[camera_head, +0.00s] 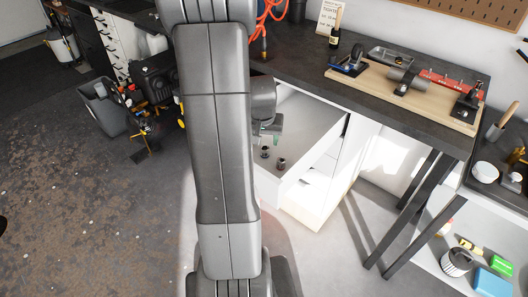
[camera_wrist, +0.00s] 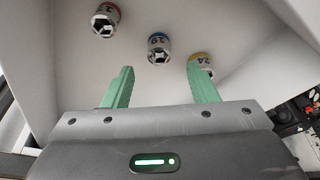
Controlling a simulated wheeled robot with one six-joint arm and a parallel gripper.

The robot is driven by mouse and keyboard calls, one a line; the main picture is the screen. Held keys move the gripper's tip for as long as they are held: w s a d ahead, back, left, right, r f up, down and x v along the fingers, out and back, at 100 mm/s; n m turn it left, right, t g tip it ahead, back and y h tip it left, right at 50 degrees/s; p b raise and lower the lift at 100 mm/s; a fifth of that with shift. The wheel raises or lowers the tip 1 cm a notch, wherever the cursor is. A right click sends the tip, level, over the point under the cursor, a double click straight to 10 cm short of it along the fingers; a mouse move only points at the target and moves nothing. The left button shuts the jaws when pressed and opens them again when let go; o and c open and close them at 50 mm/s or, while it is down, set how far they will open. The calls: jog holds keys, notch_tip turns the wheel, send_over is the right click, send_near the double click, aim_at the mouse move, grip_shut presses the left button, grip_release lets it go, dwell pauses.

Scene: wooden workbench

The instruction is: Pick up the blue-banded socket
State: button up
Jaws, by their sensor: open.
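The blue-banded socket (camera_wrist: 159,48) stands in a white drawer (camera_head: 318,128). In the wrist view it lies just beyond and between the tips of my gripper (camera_wrist: 161,72). My gripper's green fingers are apart with nothing between them. A red-banded socket (camera_wrist: 105,20) stands to the upper left, and a yellow-banded socket (camera_wrist: 201,62) is to the right, partly behind the right fingertip. In the head view my gripper (camera_head: 270,131) is over the drawer, partly hidden by my arm. Two small dark sockets show below it; their bands cannot be told there.
The drawer walls (camera_wrist: 245,32) rise close around the sockets. The dark workbench top (camera_head: 300,54) stands above and behind the open drawer. A wooden board (camera_head: 425,97) with tools lies on the bench at right. The drawer floor farther back is bare.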

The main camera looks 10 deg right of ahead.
aim_at(265, 148)
jog(key=shift+x, duration=2.95)
jog(key=shift+s, duration=0.1)
jog(key=c, duration=1.1)
